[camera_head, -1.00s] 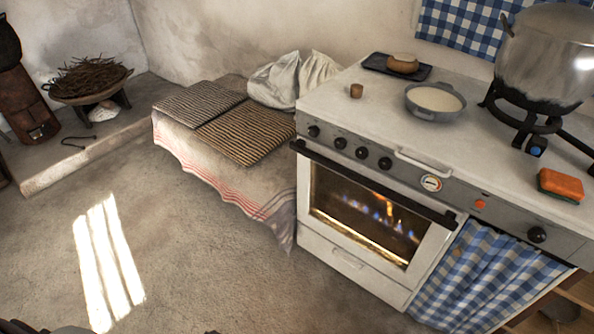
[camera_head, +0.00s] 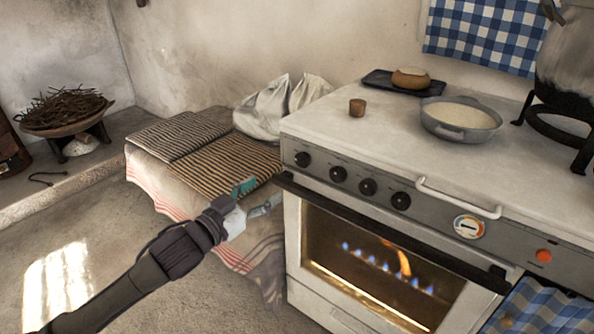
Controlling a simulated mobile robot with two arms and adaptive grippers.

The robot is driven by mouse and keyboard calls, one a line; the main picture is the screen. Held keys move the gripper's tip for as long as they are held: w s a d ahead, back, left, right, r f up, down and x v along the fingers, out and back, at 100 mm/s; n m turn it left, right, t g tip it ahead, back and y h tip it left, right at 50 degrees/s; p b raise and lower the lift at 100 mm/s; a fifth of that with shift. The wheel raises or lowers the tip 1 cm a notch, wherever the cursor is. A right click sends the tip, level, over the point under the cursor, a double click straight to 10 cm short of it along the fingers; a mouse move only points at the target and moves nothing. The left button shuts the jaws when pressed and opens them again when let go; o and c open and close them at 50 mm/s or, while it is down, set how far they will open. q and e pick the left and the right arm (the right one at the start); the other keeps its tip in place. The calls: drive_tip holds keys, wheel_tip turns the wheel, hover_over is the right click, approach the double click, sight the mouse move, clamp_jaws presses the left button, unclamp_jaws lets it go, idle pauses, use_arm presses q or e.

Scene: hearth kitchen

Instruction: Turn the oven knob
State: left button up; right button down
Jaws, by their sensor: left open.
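The oven (camera_head: 318,220) is a white and grey stove with a glass door, and flames burn behind the glass. Several black knobs sit in a row on its grey front panel: one at the far left (camera_head: 302,159), then others (camera_head: 338,173), (camera_head: 367,186) and (camera_head: 401,201) to its right. My left gripper (camera_head: 262,195) is open and empty, to the left of the oven's front left corner, lower in the picture than the far-left knob and apart from it. My right gripper is not in view.
A black door handle bar (camera_head: 390,233) runs below the knobs. A light rail (camera_head: 458,198) sticks out beside the dial (camera_head: 468,226). A pan (camera_head: 461,119) and small brown cup (camera_head: 357,107) stand on top. A bench with striped mats (camera_head: 222,165) lies left.

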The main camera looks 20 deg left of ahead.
sight(299, 164)
use_arm(q)
drive_tip(key=b+x, duration=0.1)
drive_tip(key=x, duration=1.1)
drive_tip(key=shift+w+f, duration=0.1)
drive_tip(key=shift+w, duration=0.05)
drive_tip(key=shift+w+d, duration=0.1)
drive_tip(key=shift+w, duration=0.2)
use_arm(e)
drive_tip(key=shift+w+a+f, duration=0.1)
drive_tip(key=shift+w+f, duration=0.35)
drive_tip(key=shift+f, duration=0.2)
